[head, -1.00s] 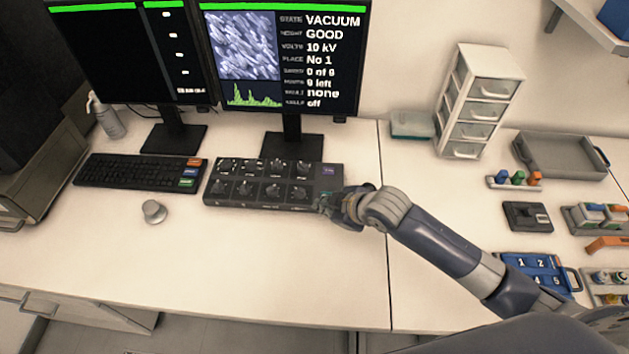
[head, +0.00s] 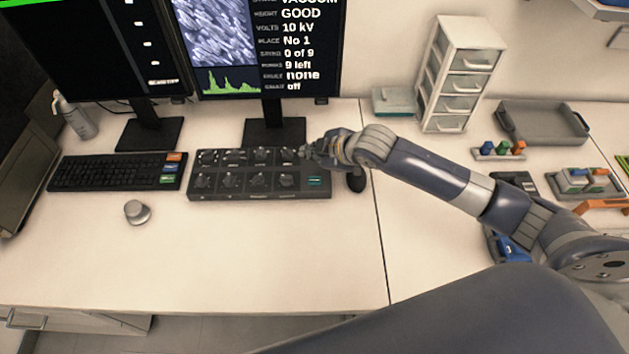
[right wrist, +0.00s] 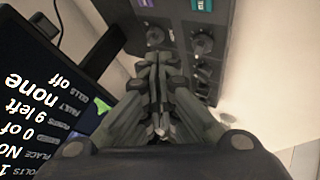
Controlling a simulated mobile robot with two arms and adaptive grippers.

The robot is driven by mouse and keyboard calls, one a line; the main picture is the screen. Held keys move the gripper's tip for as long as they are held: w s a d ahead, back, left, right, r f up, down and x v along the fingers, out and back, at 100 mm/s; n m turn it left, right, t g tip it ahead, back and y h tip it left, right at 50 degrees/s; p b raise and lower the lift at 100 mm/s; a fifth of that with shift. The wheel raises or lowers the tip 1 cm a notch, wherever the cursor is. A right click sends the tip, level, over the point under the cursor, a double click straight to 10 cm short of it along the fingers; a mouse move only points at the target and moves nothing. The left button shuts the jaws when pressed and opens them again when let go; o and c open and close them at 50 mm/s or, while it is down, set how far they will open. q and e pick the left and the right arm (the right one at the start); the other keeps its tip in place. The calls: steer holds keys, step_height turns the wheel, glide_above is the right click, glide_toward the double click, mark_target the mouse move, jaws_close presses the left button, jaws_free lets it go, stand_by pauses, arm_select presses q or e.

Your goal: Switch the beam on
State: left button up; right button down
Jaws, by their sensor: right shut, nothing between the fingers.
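The black control panel (head: 205,191) with rows of knobs lies on the desk below the right monitor. A teal button (head: 314,181) shows at its near right corner. My right gripper (head: 306,151) is shut and empty over the panel's far right corner, hiding that part in the head view; contact cannot be told. The right monitor (head: 258,45) reads "off" on its last line. My left gripper is out of view.
A mouse (head: 355,179) lies right of the panel beneath my arm. The keyboard (head: 115,173) and a round metal knob (head: 137,212) are to the left. The monitor stand (head: 273,130) is just behind the panel. The front desk is clear.

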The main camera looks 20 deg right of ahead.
steer(key=b, duration=0.6)
glide_above(313, 182)
step_height(313, 182, down, 6)
steer(key=shift+f, duration=0.1)
steer(key=shift+f+b, duration=0.35)
steer(key=shift+f, duration=0.5)
steer(key=shift+a+f, duration=0.1)
steer(key=shift+f, duration=0.05)
steer(key=shift+f, duration=0.3)
steer(key=shift+f, duration=0.4)
stand_by(0.8)
steer(key=shift+s, duration=0.1)
steer(key=shift+r+p, duration=0.85)
steer(key=shift+p, duration=0.2)
